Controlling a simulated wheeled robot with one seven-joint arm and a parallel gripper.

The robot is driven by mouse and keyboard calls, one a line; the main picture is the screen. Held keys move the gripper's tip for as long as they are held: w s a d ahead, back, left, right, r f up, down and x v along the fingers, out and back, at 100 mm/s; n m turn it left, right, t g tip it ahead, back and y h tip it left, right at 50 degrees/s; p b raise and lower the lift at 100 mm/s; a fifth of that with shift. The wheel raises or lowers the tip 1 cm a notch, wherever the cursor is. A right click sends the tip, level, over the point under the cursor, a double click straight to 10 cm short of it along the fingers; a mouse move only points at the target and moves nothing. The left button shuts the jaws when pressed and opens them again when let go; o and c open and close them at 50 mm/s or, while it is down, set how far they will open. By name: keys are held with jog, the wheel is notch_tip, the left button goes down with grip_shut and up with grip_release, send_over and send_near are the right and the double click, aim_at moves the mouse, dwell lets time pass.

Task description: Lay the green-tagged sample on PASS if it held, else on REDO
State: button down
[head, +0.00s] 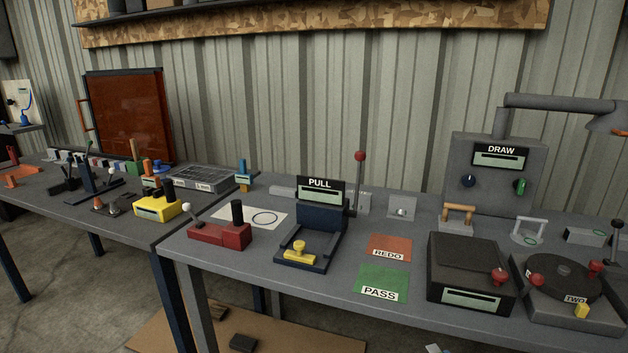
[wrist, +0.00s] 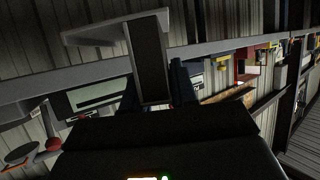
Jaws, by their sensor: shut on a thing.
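In the wrist view my gripper (wrist: 156,88) is shut on a grey piece (wrist: 112,27) with a pale flat end and a dark long face. No green tag shows on the side I see. In the head view the gripper cannot be made out. The green PASS pad (head: 381,283) lies bare near the front edge of the bench, and the orange-red REDO pad (head: 389,247) lies bare just behind it. The dark blue PULL rig (head: 322,218) stands to their left, with a yellow part (head: 299,253) at its front. Its small display is too small to read.
A black box (head: 468,262) with a red knob stands right of PASS, with a turntable (head: 562,277) beyond it. The grey DRAW machine (head: 490,180) stands behind. A red block (head: 218,233) with a black post is left of PULL.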

jog(key=s+f+m+h, duration=0.1)
jog(key=s+f, duration=0.2)
jog(key=f, duration=0.3)
jog(key=s+a+f+m+h, duration=0.1)
jog(key=s+f+h, duration=0.1)
jog(key=f, duration=0.4)
jog(key=shift+s+f+m+t, duration=0.3)
jog(key=shift+s+m, duration=0.1)
jog(key=shift+s, duration=0.35)
